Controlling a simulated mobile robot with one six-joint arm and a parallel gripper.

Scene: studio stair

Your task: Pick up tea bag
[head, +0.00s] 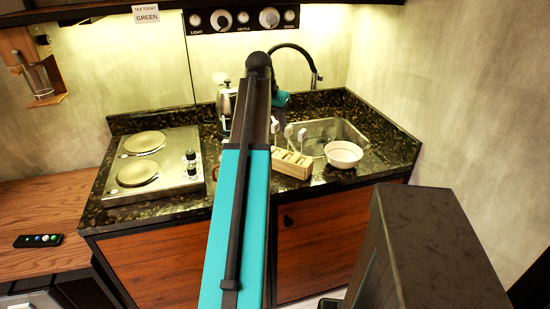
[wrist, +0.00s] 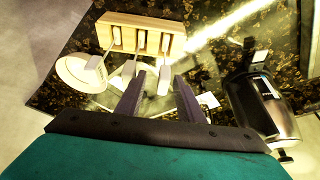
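A pale wooden holder (head: 291,163) with three slots stands on the dark counter, and it also shows at the top of the wrist view (wrist: 141,22). White tea bags with tags stick up from its slots: a left one (wrist: 93,62), a middle one (wrist: 128,71) and a right one (wrist: 163,80). In the head view, tags (head: 302,135) stand above the holder. My gripper (wrist: 160,92) has its two dark fingers apart, pointing towards the holder. The right tag shows between the fingers in the picture; I see no grip on it.
A white bowl (head: 343,154) stands right of the holder, by the sink (head: 325,130) with its black tap. A kettle (wrist: 262,105) stands close to my gripper. A two-plate hob (head: 152,165) is on the left. A wall sign (head: 146,15) reads "TEA TODAY GREEN".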

